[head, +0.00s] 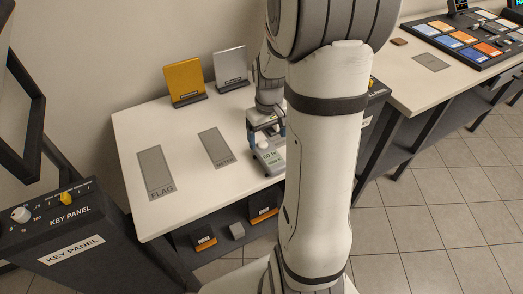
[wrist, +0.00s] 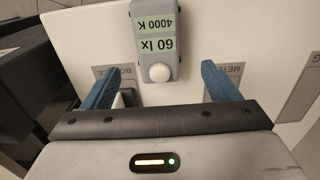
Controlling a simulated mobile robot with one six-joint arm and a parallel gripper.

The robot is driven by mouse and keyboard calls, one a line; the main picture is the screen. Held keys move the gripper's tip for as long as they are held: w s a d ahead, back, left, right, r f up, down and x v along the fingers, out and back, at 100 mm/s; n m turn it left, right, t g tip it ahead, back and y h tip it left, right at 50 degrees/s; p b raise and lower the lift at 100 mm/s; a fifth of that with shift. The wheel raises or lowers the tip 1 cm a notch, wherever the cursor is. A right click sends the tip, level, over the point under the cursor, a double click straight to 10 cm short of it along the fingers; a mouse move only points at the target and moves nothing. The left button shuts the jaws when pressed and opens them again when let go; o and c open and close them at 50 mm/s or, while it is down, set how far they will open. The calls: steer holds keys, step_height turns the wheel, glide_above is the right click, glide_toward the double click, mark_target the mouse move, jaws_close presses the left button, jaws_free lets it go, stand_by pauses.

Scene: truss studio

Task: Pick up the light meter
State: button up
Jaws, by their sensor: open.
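The light meter (head: 268,158) is a small grey device with a green display and a white dome. It lies on the white table near its front edge, right of the grey pad labelled METER (head: 216,147). In the wrist view the meter (wrist: 155,30) reads 60 lx and 4000 K, upside down, with its dome toward me. My gripper (head: 266,131) is at the dome end of the meter. Its two blue fingers (wrist: 160,68) are open, one on each side of the dome end, with a gap on both sides. My arm hides the table's right part in the head view.
Gold (head: 184,80) and silver (head: 230,65) panels stand at the table's back. A FLAG pad (head: 155,170) lies at left. A key panel (head: 65,215) with a knob stands front left. A tile board (head: 470,38) is on the right table. Small blocks sit on a lower shelf.

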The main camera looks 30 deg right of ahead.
mark_target(269, 154)
steer(key=f, duration=0.7)
steer(key=shift+s+d+f, duration=0.2)
steer(key=shift+s+f, duration=0.05)
steer(key=shift+f, duration=0.05)
steer(key=shift+c, duration=0.4)
steer(key=c, duration=1.1)
